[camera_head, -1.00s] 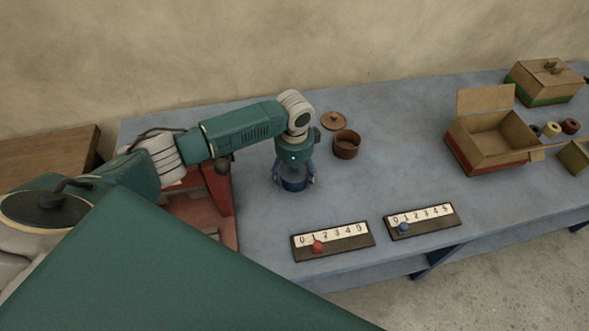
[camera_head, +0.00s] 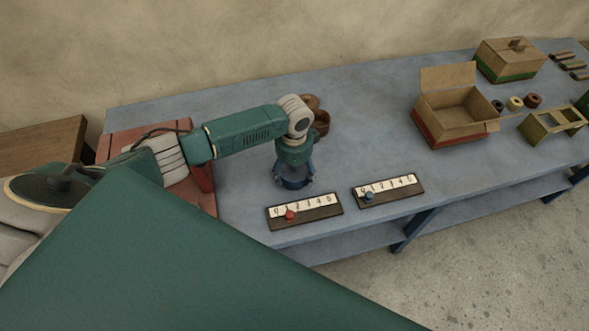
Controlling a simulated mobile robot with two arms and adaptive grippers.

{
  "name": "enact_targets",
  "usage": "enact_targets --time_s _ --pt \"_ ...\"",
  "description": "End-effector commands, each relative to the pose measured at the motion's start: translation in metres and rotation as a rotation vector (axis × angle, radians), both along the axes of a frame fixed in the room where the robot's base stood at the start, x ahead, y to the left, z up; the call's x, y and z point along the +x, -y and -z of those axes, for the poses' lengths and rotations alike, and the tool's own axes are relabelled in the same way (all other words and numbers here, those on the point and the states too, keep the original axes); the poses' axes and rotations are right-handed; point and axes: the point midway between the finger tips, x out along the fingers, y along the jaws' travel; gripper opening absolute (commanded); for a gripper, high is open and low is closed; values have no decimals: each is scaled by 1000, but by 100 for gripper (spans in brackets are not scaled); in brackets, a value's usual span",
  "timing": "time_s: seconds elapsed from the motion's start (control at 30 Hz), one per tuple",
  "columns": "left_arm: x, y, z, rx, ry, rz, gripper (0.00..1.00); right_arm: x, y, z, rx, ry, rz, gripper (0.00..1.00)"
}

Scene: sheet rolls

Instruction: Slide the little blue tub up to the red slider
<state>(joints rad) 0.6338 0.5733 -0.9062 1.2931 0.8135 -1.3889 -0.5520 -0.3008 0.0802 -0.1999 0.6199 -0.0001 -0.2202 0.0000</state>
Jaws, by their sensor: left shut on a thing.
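The little blue tub (camera_head: 293,184) stands on the blue-grey table, low between the fingers of my left gripper (camera_head: 294,179). The gripper points down and is shut on the tub, hiding much of it. The red slider (camera_head: 290,216) is a small red knob on a dark board with a white number strip (camera_head: 318,203), near the table's front edge. It sits near the 1. The tub is just behind this board, with a small gap between tub and slider. My right gripper is not in view.
A second number board with a blue knob (camera_head: 369,197) lies to the right. A brown pot (camera_head: 321,124) is partly hidden behind my left arm. An open cardboard box (camera_head: 428,125) stands farther right. The table between the boards and the box is clear.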

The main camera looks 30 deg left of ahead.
Motion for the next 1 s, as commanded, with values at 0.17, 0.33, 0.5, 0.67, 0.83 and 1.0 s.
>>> enact_targets --time_s 0.17,0.33,0.5,0.67,0.83,1.0 --pt "-1 0 0 0 0 -3 43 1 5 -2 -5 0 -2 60" --pt "-1 0 0 0 1 -3 43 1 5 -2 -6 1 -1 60" --pt "0 0 0 0 1 -3 78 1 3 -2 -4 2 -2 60" --pt "0 0 0 0 1 -3 92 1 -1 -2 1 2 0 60" --pt "0 0 -1 1 2 -3 92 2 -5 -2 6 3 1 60" --pt "1 0 -11 -1 5 -2 92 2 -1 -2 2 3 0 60"
